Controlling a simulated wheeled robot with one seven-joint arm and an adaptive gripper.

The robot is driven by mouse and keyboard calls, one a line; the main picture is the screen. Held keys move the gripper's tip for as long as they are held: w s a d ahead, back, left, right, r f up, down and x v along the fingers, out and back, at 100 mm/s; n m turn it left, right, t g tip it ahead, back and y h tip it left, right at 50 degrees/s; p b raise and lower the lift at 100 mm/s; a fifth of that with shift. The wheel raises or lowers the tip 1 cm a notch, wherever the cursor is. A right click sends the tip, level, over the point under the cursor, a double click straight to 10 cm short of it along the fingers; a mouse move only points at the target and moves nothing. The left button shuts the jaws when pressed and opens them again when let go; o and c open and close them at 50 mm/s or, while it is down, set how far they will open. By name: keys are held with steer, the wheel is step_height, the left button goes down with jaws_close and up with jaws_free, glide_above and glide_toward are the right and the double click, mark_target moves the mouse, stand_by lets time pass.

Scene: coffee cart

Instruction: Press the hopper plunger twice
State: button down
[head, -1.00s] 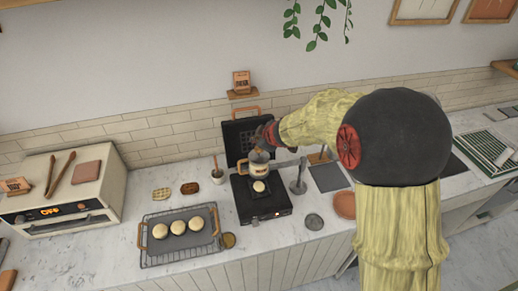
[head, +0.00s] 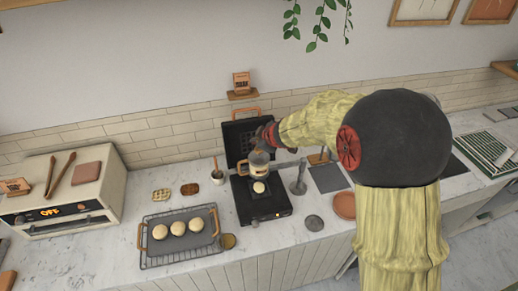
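The hopper (head: 257,171) is a small pale vessel with a metal top, held over the open waffle iron (head: 262,211) on the counter. A round pale dough portion (head: 259,187) lies on the iron's lower plate below the hopper. My gripper (head: 262,143) is at the top of the hopper, seen from behind and above. The plunger is hidden or too small to make out. My fingers are largely hidden by my wrist, so I cannot tell whether they are open or shut.
A metal stand (head: 299,180) is right of the iron. A wire rack tray (head: 148,252) with dough balls (head: 178,229) is at front left. A toaster oven (head: 75,195) stands at far left. A grey mat (head: 328,177) and a terracotta dish (head: 344,205) are at right.

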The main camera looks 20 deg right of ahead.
mark_target(258, 150)
steer(key=shift+f, duration=0.15)
steer(key=shift+f, duration=0.3)
steer(key=shift+f+b, duration=0.75)
stand_by(1.1)
steer(key=shift+r, duration=0.1)
steer(key=shift+r+p, duration=1.1)
steer(key=shift+p, duration=0.2)
step_height(258, 150, up, 5)
steer(key=p, duration=0.5)
steer(key=shift+p, duration=0.3)
